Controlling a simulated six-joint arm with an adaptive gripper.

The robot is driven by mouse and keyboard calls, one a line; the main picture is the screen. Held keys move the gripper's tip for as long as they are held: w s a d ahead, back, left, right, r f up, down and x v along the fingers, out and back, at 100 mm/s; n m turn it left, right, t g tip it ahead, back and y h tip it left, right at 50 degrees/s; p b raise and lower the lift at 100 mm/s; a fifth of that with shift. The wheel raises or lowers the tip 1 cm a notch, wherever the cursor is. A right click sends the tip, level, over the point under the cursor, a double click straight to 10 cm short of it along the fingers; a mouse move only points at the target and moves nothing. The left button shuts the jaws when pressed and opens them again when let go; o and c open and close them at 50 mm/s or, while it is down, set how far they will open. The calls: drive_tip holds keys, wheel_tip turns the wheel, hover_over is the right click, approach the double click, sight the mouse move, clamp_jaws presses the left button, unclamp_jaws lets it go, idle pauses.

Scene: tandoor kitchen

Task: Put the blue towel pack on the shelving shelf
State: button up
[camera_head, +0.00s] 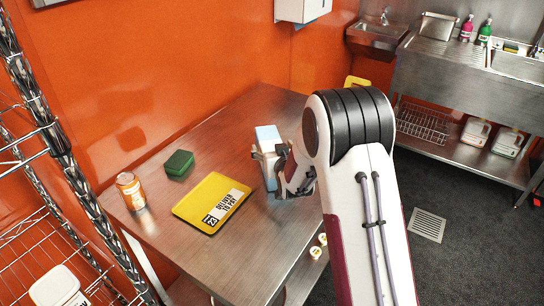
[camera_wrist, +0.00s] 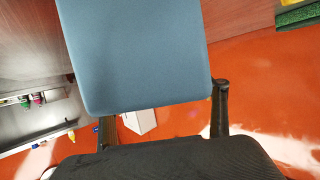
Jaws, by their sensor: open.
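The blue towel pack (camera_head: 267,135) is a pale blue block at the right part of the steel table in the head view. My gripper (camera_head: 284,172) is at the pack and partly hides it. In the wrist view the pack (camera_wrist: 135,55) fills the upper middle, its near edge between my two open fingers (camera_wrist: 164,118). The right finger is close beside the pack's edge; I cannot tell whether either finger touches it. Whether the pack rests on the table is hidden. The wire shelving (camera_head: 50,150) stands at the left of the head view.
On the steel table (camera_head: 255,235) are a yellow sign (camera_head: 212,202), a green block (camera_head: 179,163) and an orange can (camera_head: 130,190). A white tub (camera_head: 58,288) sits on a lower shelf. An orange wall runs behind the table. A steel sink unit (camera_head: 470,75) stands at right.

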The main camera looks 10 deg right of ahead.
drive_tip(key=c, duration=1.6)
drive_tip(key=shift+r, duration=0.25)
wheel_tip(320, 180, up, 10)
drive_tip(key=shift+f, duration=0.15)
